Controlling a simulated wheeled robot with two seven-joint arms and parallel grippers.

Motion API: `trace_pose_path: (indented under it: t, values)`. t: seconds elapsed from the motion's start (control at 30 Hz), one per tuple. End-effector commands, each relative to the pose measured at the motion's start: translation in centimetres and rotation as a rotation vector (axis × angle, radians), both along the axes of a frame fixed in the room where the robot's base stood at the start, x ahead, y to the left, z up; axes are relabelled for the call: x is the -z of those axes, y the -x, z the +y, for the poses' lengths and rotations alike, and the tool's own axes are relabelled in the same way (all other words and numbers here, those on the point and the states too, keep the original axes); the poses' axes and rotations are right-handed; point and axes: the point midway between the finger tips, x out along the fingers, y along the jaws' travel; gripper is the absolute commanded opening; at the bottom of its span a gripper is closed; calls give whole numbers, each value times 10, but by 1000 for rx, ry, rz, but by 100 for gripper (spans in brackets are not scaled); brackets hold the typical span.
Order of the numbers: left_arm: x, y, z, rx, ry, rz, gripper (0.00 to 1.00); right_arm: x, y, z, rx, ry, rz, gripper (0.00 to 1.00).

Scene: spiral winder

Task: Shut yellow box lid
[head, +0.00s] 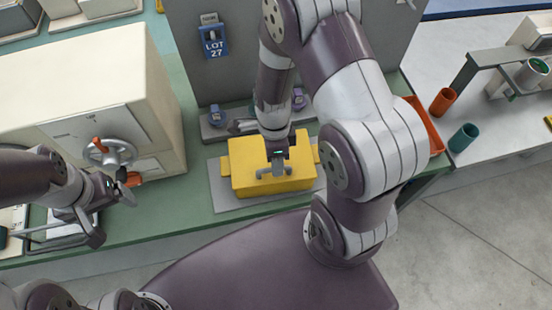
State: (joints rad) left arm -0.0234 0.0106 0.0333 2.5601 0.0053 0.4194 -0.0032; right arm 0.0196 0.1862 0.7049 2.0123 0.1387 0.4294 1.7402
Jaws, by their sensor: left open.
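The yellow box (242,180) sits on a grey plate on the green bench, in the middle of the head view. Its top looks flat and covered, with no open inside visible. My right gripper (276,171) is over the front part of the box top, pointing down. It looks at or very close to the yellow surface; contact cannot be told. Its jaw gap is too small to read. My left gripper (112,214) is open at the left, in front of the cream machine, well apart from the box.
The cream machine (75,95) with a handwheel (108,152) stands left of the box. An orange tray (425,125) and orange and teal cups (463,138) are at the right.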

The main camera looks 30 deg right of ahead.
Motion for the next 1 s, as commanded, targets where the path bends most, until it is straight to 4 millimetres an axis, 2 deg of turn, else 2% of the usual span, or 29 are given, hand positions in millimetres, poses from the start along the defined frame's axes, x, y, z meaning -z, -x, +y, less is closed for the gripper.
trace_pose_path:
  t: [0.1,0.33,0.53,0.57,0.83,1.0]
  values:
    - [0,0,0,0,0,0,87,8,2,1,0,1,0,40]
    - [0,0,0,0,0,0,87,9,2,1,-1,0,-1,40]
    - [0,0,0,0,0,0,87,9,2,1,-1,0,0,13]
    - [0,0,0,0,0,0,87,9,2,1,-1,0,0,11]
    - [-3,0,0,0,0,0,87,7,1,0,-1,-2,7,11]
    - [-17,0,0,0,0,0,87,-3,-3,-1,0,-18,53,11]
